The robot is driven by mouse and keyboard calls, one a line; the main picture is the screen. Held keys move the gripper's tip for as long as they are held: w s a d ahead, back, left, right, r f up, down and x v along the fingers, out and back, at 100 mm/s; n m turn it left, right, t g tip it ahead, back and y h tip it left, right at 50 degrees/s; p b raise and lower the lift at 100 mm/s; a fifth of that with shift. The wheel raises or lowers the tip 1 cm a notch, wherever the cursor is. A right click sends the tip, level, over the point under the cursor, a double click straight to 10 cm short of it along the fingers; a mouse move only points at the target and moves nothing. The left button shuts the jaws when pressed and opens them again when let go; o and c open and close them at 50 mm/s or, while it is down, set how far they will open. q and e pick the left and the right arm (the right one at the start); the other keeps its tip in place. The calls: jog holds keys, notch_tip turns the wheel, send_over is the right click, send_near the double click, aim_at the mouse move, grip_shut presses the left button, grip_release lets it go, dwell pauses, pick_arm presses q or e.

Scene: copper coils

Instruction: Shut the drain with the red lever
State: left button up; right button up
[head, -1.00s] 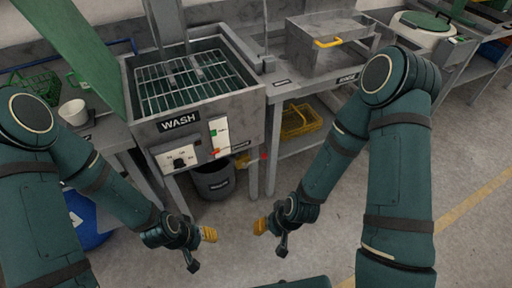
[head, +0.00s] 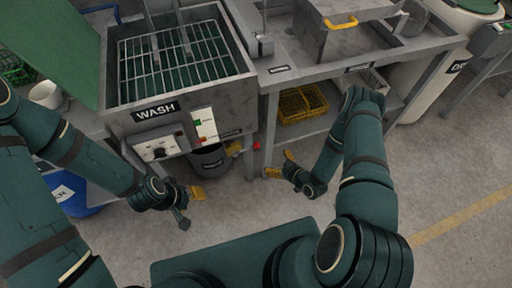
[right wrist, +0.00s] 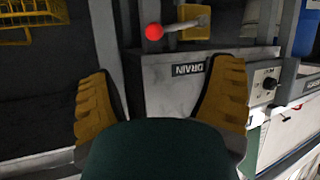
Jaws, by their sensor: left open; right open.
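The drain lever's red ball knob (head: 257,146) sticks out at the lower right of the WASH tank (head: 232,90), beside a brass valve (head: 235,147). In the right wrist view the red knob (right wrist: 153,32) is at the left end of a short grey lever (right wrist: 187,24), above a DRAIN label (right wrist: 188,70). My right gripper (head: 281,164) is open and empty, just below and right of the knob. In the right wrist view its spread fingers (right wrist: 160,72) stand either side of the knob's column, apart from it. My left gripper (head: 197,192) is open and empty, below the control panel.
A dark bucket (head: 212,161) stands under the drain. A bench leg stands close beside the knob, and a yellow basket (head: 302,104) sits on the lower shelf at right. A blue drum (head: 75,195) is at left. The floor in front is clear.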

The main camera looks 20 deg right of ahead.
aim_at(256, 147)
jog(key=b+x, duration=0.3)
jog(key=x, duration=1.1)
jog(key=shift+r, duration=0.2)
jog(key=shift+c, duration=0.2)
grip_shut()
jog(key=shift+s, duration=0.1)
